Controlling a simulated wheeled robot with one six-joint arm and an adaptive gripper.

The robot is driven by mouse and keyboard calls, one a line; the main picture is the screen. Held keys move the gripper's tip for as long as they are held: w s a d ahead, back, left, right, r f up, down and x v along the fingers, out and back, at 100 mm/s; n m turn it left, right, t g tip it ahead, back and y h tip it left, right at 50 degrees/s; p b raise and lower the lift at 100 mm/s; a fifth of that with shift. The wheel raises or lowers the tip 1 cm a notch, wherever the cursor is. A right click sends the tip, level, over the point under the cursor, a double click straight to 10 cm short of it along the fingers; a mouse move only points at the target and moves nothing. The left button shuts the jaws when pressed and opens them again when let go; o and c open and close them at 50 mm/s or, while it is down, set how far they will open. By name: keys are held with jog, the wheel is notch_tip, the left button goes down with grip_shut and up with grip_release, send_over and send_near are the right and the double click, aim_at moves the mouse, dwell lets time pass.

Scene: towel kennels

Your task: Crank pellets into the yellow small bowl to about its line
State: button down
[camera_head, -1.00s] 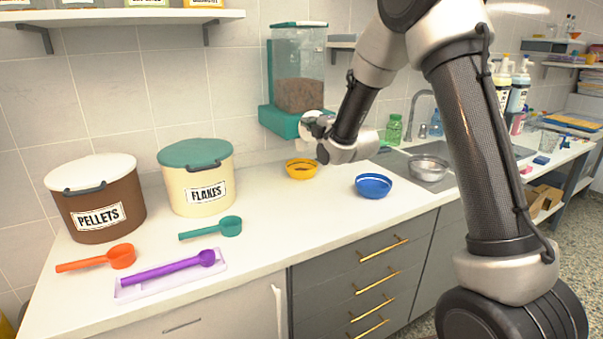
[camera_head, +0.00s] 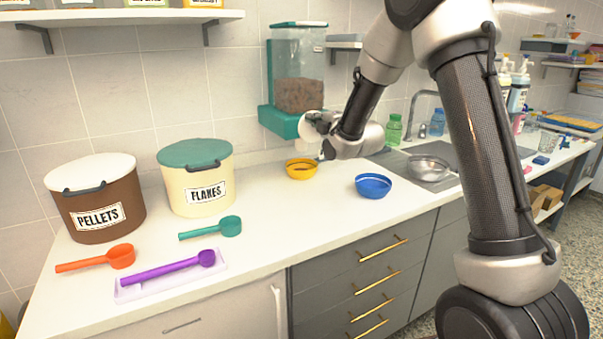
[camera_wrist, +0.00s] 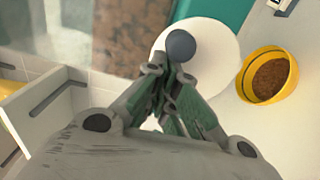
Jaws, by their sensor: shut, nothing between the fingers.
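The yellow small bowl (camera_head: 301,170) stands on the counter below the pellet dispenser (camera_head: 298,85). In the wrist view the bowl (camera_wrist: 243,88) has brown pellets (camera_wrist: 270,78) in it; its line cannot be made out. The dispenser has a teal body and a clear hopper with brown pellets. A white round crank disc (camera_wrist: 222,50) with a dark grey knob (camera_wrist: 181,45) is on its front. My gripper (camera_wrist: 172,80) is shut and empty, its fingertips close to the knob; I cannot tell whether they touch it. In the head view my gripper (camera_head: 318,128) partly hides the crank.
A blue bowl (camera_head: 373,186) stands right of the yellow one, near the sink with a metal bowl (camera_head: 428,168). Left are the pellets bin (camera_head: 97,200), the flakes bin (camera_head: 197,180), an orange scoop (camera_head: 100,259), a teal scoop (camera_head: 215,229) and a purple spoon (camera_head: 170,268).

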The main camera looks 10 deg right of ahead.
jog(key=shift+d+r, duration=0.1)
jog(key=shift+d, duration=0.15)
jog(key=shift+w+d, duration=0.2)
jog(key=shift+d, duration=0.2)
jog(key=shift+w+d, duration=0.15)
jog(key=shift+d, duration=0.35)
dwell(0.4)
jog(key=shift+w+d+f, duration=0.2)
jog(key=shift+d, duration=0.35)
